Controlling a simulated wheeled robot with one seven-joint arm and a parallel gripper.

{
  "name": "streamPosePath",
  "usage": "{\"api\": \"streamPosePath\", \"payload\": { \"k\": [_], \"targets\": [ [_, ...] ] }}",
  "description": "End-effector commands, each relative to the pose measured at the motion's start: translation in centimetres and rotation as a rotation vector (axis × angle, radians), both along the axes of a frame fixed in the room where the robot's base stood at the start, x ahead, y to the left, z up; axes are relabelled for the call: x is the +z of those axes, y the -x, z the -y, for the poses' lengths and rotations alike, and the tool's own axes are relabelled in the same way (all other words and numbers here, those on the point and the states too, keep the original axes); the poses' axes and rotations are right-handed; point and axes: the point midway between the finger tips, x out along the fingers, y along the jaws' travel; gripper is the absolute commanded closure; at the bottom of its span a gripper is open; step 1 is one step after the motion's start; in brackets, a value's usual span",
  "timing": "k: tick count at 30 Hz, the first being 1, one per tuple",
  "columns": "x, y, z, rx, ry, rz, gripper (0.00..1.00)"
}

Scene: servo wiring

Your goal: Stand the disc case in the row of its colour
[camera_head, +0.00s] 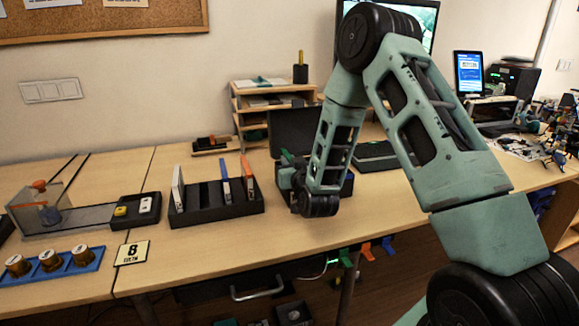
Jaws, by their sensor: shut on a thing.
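A dark rack (207,211) stands on the table left of my arm. A white disc case (178,188) stands upright in its left part. A thin blue piece (225,182) and an orange piece (248,175) stand towards its right. I cannot tell whether these two are cases or row markers. My arm comes down to a wrist right of the rack, apart from it and low over the table. The fingers of my gripper cannot be made out, and neither can anything between them.
A dark holder (340,189) with green and blue parts sits partly behind my wrist. Left of the rack are a small black tray (138,212), a number card (132,253) and a blue strip with knobs (55,277). A wooden shelf (240,108) stands behind. Table in front of the rack is clear.

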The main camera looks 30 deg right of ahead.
Motion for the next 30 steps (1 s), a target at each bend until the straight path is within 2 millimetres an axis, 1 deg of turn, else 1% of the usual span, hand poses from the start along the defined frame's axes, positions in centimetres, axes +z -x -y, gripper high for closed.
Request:
{"api": "streamPosePath", "payload": {
  "k": [1, 2, 9, 13, 14, 15, 16, 26, 29, 30],
  "targets": [
    [-0.5, 0.0, 0.0, 0.000, 0.000, -0.001, 1.00],
    [-0.7, 0.0, 0.0, 0.000, 0.000, 0.000, 1.00],
    [-0.6, 0.0, 0.0, 0.001, 0.001, 0.003, 1.00],
    [-1.0, 0.0, 0.0, 0.001, 0.001, 0.002, 1.00],
    [-0.9, 0.0, 0.0, 0.000, 0.000, 0.001, 0.77],
    [-0.9, 0.0, 0.0, 0.000, 0.000, 0.001, 0.66],
    [-0.9, 0.0, 0.0, 0.000, 0.000, 0.001, 0.64],
    [-0.6, 0.0, 0.0, 0.000, 0.000, 0.001, 0.64],
    [-0.8, 0.9, -0.3, 0.001, 0.000, -0.001, 0.64],
    [-0.8, 1.5, -0.5, 0.001, -0.001, -0.002, 0.64]
  ]
}}
